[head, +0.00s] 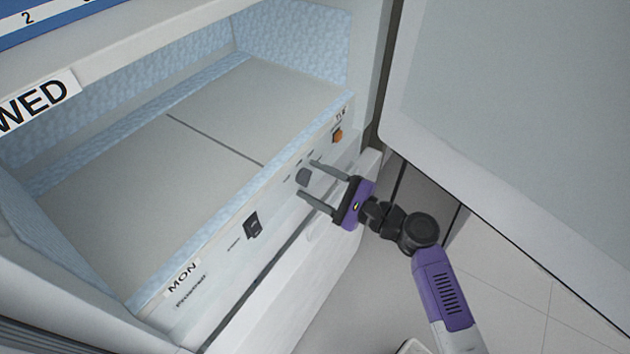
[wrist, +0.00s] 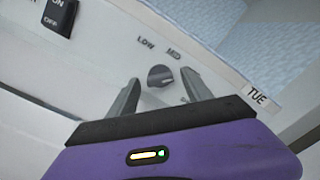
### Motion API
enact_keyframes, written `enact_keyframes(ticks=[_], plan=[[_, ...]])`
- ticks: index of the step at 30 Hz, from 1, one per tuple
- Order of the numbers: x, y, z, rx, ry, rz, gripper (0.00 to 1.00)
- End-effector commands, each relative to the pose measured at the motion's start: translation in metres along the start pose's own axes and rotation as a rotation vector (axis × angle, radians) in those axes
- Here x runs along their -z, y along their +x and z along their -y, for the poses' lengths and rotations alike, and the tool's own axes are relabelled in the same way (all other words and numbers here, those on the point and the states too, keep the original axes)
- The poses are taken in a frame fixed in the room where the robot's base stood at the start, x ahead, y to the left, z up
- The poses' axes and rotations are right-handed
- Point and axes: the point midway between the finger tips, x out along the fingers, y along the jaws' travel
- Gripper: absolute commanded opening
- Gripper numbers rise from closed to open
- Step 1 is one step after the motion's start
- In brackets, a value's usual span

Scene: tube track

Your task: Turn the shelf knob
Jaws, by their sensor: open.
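The shelf knob (head: 303,176) is a small dark grey dial on the front panel of the shelf. In the wrist view the knob (wrist: 160,76) sits between my two fingertips, below the printed words LOW and MID. My gripper (head: 309,178) is open, with one finger on each side of the knob. In the wrist view my gripper (wrist: 160,85) shows a gap between each finger and the knob, so they look apart. The purple gripper body hides the lower part of the panel there.
A black ON/OFF switch (head: 252,225) is on the same panel to the left. An orange switch (head: 338,135) is near the panel's right end. A large open door (head: 520,90) stands at the right. A drawer front (head: 310,260) lies below the panel.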

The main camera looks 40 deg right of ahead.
Motion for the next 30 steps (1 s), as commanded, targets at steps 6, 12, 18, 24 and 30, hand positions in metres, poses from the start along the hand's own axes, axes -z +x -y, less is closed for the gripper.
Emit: enact_keyframes(ticks=[6,12,18,24,30], plan=[[-0.0001,-0.0002,0.0,0.0,-0.001,0.0,0.35],[0.0,-0.0003,0.0,0.0,-0.001,0.0,0.0],[0.0004,-0.0005,-0.0004,0.0,-0.015,0.0,0.0],[0.0017,-0.0006,-0.0017,0.0,-0.086,0.0,0.0],[0.003,-0.0007,-0.0031,0.001,-0.229,0.0,0.0]])
